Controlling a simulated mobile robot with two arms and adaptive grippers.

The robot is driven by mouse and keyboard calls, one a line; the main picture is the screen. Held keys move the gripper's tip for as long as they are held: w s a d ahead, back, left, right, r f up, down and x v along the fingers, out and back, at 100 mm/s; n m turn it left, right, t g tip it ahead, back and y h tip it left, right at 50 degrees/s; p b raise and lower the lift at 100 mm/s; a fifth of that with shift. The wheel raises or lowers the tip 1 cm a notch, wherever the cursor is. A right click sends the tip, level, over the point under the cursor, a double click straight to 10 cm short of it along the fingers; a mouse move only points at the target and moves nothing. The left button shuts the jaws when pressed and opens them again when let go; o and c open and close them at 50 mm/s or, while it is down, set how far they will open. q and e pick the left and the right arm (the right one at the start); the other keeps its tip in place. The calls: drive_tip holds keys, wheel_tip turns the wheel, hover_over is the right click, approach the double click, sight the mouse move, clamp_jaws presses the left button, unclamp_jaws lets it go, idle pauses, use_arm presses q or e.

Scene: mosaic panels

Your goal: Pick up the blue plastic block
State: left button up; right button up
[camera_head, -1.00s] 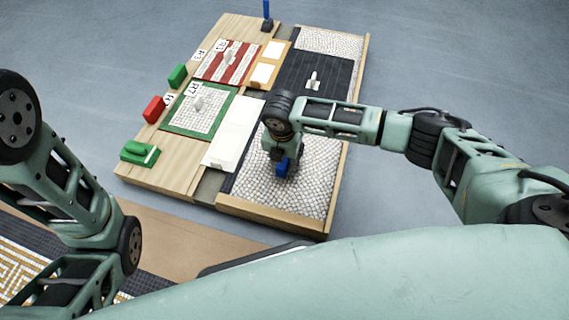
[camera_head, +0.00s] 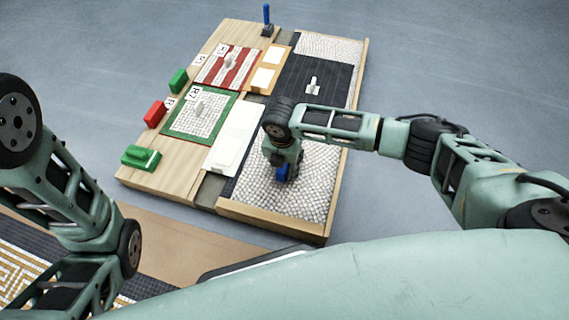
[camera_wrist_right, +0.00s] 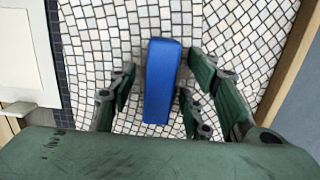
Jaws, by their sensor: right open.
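The blue plastic block (camera_head: 282,173) lies on the white mosaic panel (camera_head: 310,190) at the near right of the board, partly hidden by my right gripper (camera_head: 287,172). In the right wrist view the block (camera_wrist_right: 162,80) is a long blue bar between the open fingers of my right gripper (camera_wrist_right: 155,95). Small gaps show between block and fingers, and the far end of the block reaches beyond the fingertips. My left arm comes in at the left edge; its gripper is out of the picture.
A wooden rim (camera_head: 265,222) edges the mosaic panel. A white panel (camera_head: 235,140) lies left of my right gripper. A blue-handled item (camera_head: 267,20) stands at the back.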

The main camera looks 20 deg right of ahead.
clamp_jaws()
idle(0.4)
